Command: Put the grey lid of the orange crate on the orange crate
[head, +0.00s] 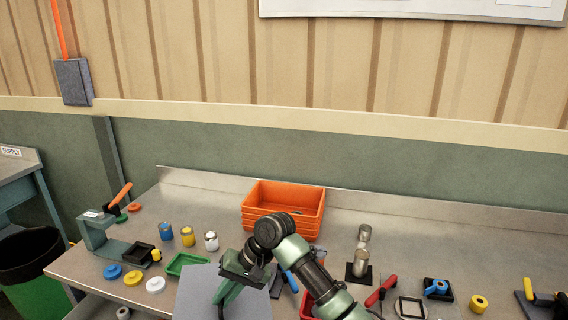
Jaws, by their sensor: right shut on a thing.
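The orange crate (283,207) stands at the back of the metal bench, open at the top, with a small green thing showing inside. My right gripper (228,291) reaches in from the lower right and is shut on the grey lid (194,297). The flat lid is at the bottom of the head view, in front of the crate and to its left, apart from it. The lid's lower edge is cut off by the picture. My right arm hides part of the crate's front. My left gripper is not in view.
Yellow (188,236), blue and white small cans stand left of the crate. A green tray (186,263) lies near the lid. Metal cylinders (361,262) and red-handled tools (381,291) are to the right. A grey-green vise-like fixture (98,232) stands at the left end.

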